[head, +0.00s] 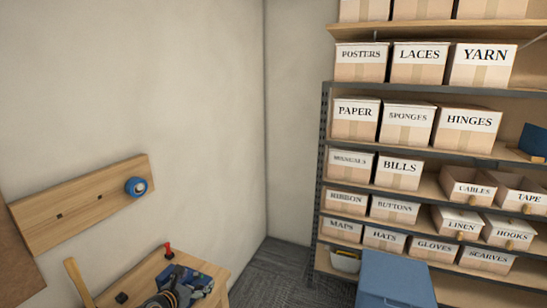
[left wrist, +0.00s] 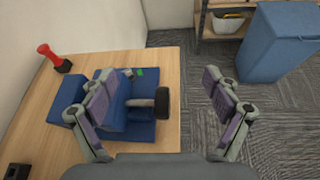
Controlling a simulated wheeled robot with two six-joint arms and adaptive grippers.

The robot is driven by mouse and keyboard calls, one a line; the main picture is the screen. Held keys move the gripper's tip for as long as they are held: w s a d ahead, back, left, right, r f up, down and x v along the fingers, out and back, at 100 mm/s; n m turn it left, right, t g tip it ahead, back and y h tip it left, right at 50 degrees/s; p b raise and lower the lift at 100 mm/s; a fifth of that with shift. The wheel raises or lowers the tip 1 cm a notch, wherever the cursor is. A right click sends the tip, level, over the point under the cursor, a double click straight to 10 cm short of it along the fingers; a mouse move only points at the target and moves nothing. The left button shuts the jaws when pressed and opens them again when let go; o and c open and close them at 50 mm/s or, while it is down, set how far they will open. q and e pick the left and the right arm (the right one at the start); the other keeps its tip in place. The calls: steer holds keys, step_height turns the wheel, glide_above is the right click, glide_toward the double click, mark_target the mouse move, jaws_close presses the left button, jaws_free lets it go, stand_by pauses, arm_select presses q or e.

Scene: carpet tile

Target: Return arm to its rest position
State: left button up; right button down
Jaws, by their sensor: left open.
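My left gripper (left wrist: 156,82) is open in the left wrist view, its two fingers spread wide with nothing between the pads that I can see held. It is above the right edge of a wooden bench (left wrist: 160,60). A blue vise-like block (left wrist: 128,130) with a grey bar and black knob lies on the bench below, partly behind the left finger. In the head view the gripper (head: 188,286) is low at the bottom, over the bench (head: 205,268), and overlaps the blue block there. My right gripper is not in view.
A red-topped item (head: 168,250) and a small black block (head: 121,298) stand on the bench. A wooden rail (head: 85,205) with a blue roll (head: 136,187) is on the wall. A blue bin (head: 395,280) stands before the shelves (head: 325,130) of labelled boxes. Carpet (head: 275,268) lies between.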

arm_select(q)
steer(key=s+d+f+m+g, duration=0.2)
steer(key=s+m, duration=0.3)
steer(key=m, duration=0.1)
steer(key=s+d+f+m+g, duration=0.2)
steer(key=s+f+m, duration=0.1)
steer(key=s+m, duration=0.35)
steer(key=s+a+r+m+g+y, duration=0.1)
steer(key=s+a+m+g+y, duration=0.15)
steer(key=s+m, duration=0.8)
steer(key=s+a+r+m+g+y, duration=0.1)
steer(key=s+r+m+g+y, duration=0.15)
steer(key=s+m, duration=0.8)
steer(key=s+a+f+n+g, duration=0.1)
steer(key=s+f, duration=0.1)
steer(key=f, duration=1.2)
steer(key=s+a+f+n, duration=0.1)
steer(key=s+f, duration=0.2)
steer(key=f, duration=1.1)
steer(key=s+a+f+g, duration=0.1)
steer(key=s+f, duration=1.4)
steer(key=s, duration=0.2)
steer(key=shift+s+a+h, duration=0.15)
steer(key=shift+s+h, duration=0.05)
steer(key=shift+h, duration=0.1)
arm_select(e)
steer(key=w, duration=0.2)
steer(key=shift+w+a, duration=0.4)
